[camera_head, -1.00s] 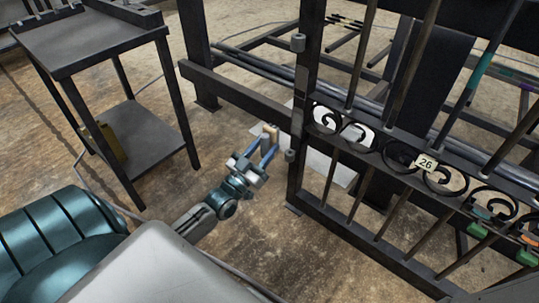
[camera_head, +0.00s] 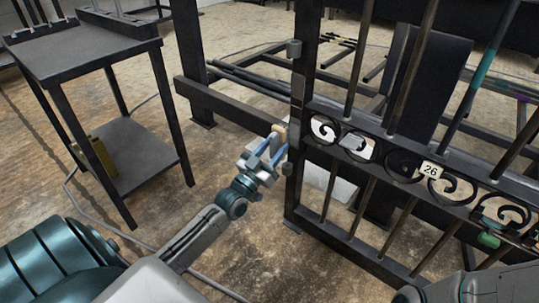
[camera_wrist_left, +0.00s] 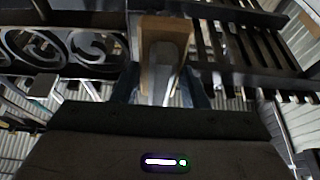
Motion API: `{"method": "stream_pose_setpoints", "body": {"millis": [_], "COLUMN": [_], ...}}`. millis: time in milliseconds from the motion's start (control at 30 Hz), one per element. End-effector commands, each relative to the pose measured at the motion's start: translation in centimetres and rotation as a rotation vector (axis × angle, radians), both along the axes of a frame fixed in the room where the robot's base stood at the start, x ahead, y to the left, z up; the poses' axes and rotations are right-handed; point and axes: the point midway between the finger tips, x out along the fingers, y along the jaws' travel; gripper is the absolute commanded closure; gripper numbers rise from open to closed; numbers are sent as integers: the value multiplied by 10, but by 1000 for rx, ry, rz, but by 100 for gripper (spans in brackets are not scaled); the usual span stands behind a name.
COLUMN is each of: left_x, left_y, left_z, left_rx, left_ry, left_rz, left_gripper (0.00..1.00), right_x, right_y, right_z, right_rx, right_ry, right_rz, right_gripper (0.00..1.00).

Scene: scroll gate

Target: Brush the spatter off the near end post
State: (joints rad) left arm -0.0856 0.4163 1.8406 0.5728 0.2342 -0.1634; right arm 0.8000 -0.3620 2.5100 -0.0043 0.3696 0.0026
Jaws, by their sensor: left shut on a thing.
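The near end post (camera_head: 304,60) is the dark upright at the left end of the scroll gate (camera_head: 350,135). A paler grey patch (camera_head: 298,90) shows on the post at mid-height; I cannot tell whether it is spatter. My left gripper (camera_head: 270,152) is shut on a wooden-backed brush (camera_head: 280,131), just left of the post. Whether the brush touches the post is unclear. In the left wrist view the brush (camera_wrist_left: 147,62) stands between the fingers, in front of the dark metalwork. Its bristles are not clearly seen. My right gripper is out of view.
A dark two-tier table (camera_head: 85,50) stands at the left, with a yellowish box (camera_head: 100,158) on its lower shelf. Dark rails and bars lie behind the gate. A tag marked 26 (camera_head: 430,170) hangs on the scrollwork.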

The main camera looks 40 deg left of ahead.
Motion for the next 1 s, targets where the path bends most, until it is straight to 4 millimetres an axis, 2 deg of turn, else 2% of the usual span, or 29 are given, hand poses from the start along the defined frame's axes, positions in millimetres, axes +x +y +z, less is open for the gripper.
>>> {"method": "stream_pose_setpoints", "body": {"millis": [600,1000], "left_x": [1,9], "left_y": [0,-1], "left_z": [0,0], "left_rx": [-1,-1], "left_ry": [0,0], "left_rz": [0,0], "left_gripper": [85,85], "right_x": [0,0], "right_y": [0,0], "right_z": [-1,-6], "right_rx": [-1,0], "right_ry": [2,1], "right_rz": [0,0], "right_gripper": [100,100]}}
